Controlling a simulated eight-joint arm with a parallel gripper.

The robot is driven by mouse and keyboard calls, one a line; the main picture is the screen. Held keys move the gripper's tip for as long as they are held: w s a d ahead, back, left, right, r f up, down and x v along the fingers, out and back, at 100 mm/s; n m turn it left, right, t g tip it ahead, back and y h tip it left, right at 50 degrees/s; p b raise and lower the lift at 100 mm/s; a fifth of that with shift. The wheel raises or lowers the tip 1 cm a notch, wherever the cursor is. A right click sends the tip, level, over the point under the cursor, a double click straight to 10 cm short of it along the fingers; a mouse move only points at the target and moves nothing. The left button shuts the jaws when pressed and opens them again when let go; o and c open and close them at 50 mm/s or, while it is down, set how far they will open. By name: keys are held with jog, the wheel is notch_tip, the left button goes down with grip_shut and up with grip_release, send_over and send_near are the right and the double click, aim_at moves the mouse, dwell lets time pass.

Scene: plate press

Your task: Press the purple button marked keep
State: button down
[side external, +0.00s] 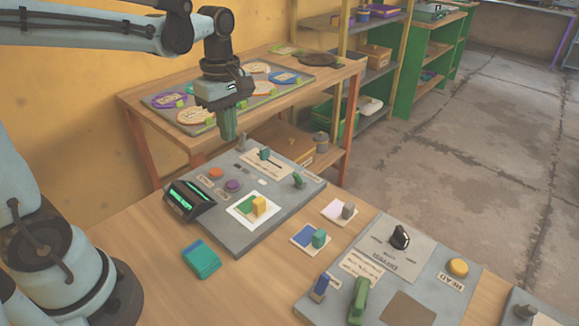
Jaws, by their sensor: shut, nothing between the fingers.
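The purple button (233,185) sits on the grey panel (240,237) at the middle left, just below and right of an orange button (216,173). Small label plates lie beside the buttons, but their writing is too small to read. My gripper (228,138) points down above the back left part of the panel. Its green fingers are shut with nothing between them. The fingertips are apart from the purple button, above it in the picture. The button's top is in clear view.
A dark device with green displays (190,200) stands left of the buttons. A yellow block (259,205) sits on a white and green square. Small green knobs (298,180) rise from the panel. A second panel (440,275) with a yellow button is at right. A table with discs stands behind.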

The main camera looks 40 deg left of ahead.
jog(key=shift+r, duration=0.95)
jog(key=s+d+f+m+t, duration=0.1)
jog(key=s+d+m+t, duration=0.1)
jog(key=m, duration=0.7)
jog(key=s+d+f+m+t, duration=0.2)
jog(key=s+m+t, duration=0.2)
jog(key=m, duration=0.5)
jog(key=shift+d+t, duration=0.3)
jog(key=shift+t, duration=0.4)
